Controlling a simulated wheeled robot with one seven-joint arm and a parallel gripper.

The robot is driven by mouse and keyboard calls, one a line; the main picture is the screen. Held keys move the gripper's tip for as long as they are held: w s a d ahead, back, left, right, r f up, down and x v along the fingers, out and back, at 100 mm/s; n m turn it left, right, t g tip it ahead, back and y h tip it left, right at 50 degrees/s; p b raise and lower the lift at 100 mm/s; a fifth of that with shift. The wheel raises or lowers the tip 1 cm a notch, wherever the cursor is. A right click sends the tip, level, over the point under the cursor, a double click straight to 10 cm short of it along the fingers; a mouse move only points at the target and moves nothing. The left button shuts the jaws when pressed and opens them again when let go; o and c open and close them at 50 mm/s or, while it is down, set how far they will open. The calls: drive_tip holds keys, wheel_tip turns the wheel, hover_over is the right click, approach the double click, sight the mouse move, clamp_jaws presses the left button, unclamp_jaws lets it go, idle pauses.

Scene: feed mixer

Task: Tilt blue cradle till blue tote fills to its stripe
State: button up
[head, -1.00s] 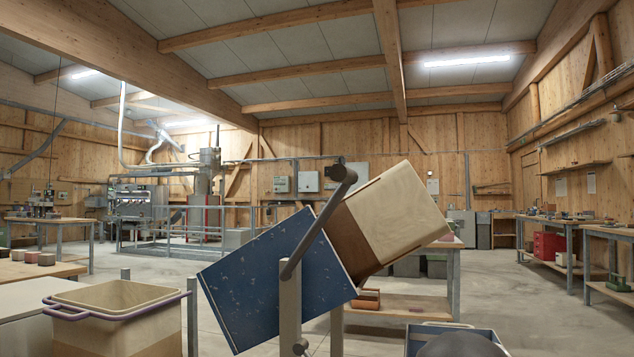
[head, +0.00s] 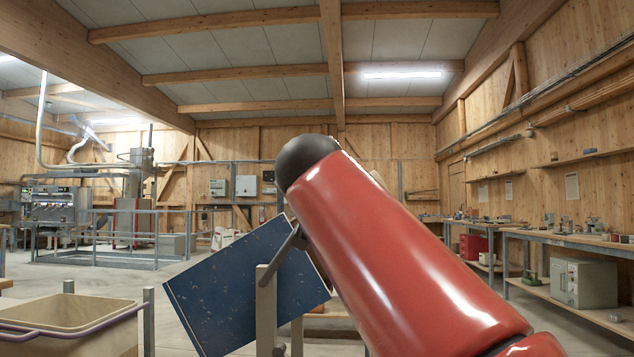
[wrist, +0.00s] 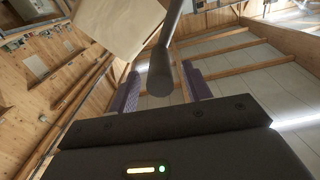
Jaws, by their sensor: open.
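The blue cradle (head: 235,290) stands tilted on pale posts in the middle of the head view. Its grey handle bar (head: 279,256) runs up behind my red arm, which hides most of the tan container the cradle holds. In the wrist view that container (wrist: 115,22) is at upper left. My gripper (wrist: 160,82) is open, its two purple fingers apart. The dark round end of the handle (wrist: 161,75) appears between the fingers, with no clear contact. The blue tote is not visible now; my arm covers the lower right.
A tan bin with a purple rim (head: 75,310) stands at lower left beside a grey post (head: 149,320). Workbenches (head: 570,240) line the right wall. A railing (head: 110,250) encloses machinery at the back left.

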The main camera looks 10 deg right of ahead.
drive_tip(key=shift+x, duration=1.6)
drive_tip(key=shift+c, duration=0.4)
clamp_jaws()
